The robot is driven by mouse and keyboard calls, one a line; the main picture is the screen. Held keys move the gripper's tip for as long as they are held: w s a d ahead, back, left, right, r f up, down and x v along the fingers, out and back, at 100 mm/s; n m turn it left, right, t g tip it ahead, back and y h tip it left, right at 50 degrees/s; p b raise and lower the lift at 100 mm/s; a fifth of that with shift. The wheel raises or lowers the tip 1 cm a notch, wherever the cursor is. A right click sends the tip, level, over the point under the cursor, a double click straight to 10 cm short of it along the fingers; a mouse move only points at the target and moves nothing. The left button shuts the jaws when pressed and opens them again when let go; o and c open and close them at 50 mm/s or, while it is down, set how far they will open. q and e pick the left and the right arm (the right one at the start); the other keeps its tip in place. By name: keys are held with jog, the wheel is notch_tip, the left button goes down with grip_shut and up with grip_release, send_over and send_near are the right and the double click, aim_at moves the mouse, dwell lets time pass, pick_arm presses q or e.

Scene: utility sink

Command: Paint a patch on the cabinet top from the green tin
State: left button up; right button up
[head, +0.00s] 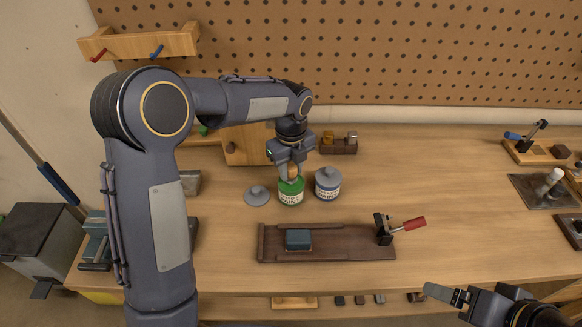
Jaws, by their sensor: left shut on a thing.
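The green tin (291,197) stands upright on the wooden bench with its top open. My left gripper (291,165) points down right above it, shut on a small tan-brown thing, perhaps a brush handle. The lower end of that thing is at or inside the tin's mouth, and I cannot see how deep. A grey lid with a knob (257,196) lies on the bench left of the tin. My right gripper (447,294) is at the lower right, in front of the bench edge. Its jaw gap is not clear. I cannot pick out a cabinet top for certain.
A blue-labelled tin with its lid on (328,188) stands close to the right. In front lies a dark board (342,254) with a teal block (298,239) and a red-handled clamp (400,227). A wooden holder (338,149) stands behind. The bench centre right is clear.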

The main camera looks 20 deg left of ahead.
aim_at(291, 166)
pick_arm(q)
jog(key=shift+f+b, duration=0.3)
jog(key=shift+f, duration=0.25)
dwell(1.3)
jog(key=shift+r, duration=0.1)
notch_tip(291, 166, up, 7)
jog(key=p, duration=0.6)
dwell(0.8)
